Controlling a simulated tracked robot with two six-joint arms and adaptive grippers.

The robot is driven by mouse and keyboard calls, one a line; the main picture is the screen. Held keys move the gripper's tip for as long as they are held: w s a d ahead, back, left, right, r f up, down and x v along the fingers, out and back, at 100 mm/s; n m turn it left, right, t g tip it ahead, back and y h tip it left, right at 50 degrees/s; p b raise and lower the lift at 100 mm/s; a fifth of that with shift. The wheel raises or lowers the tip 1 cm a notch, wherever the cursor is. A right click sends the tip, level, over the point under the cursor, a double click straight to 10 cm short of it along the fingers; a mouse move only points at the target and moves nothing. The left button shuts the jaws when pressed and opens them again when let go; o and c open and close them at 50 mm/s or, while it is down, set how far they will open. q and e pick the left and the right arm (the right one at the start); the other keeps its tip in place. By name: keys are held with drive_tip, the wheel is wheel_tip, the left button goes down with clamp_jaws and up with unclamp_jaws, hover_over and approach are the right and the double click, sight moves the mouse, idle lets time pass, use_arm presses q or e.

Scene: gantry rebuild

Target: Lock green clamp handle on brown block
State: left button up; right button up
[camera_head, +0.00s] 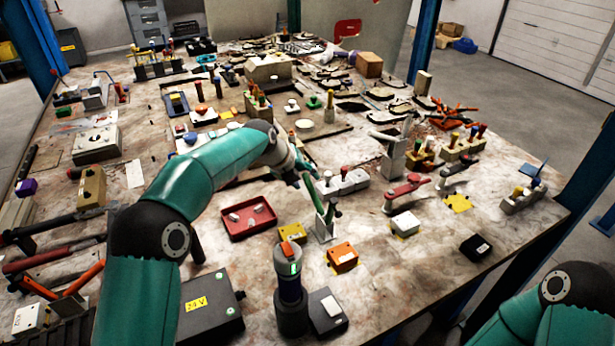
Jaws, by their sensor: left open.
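My left gripper (306,172) reaches in over the table from the left.
A red tray (249,219) lies left of the clamp. An orange block (342,258) and a dark cylinder (291,295) stand in front. The table is crowded; bare surface shows at the front right.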

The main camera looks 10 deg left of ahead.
use_arm(q)
drive_tip(key=shift+x, duration=1.1)
clamp_jaws()
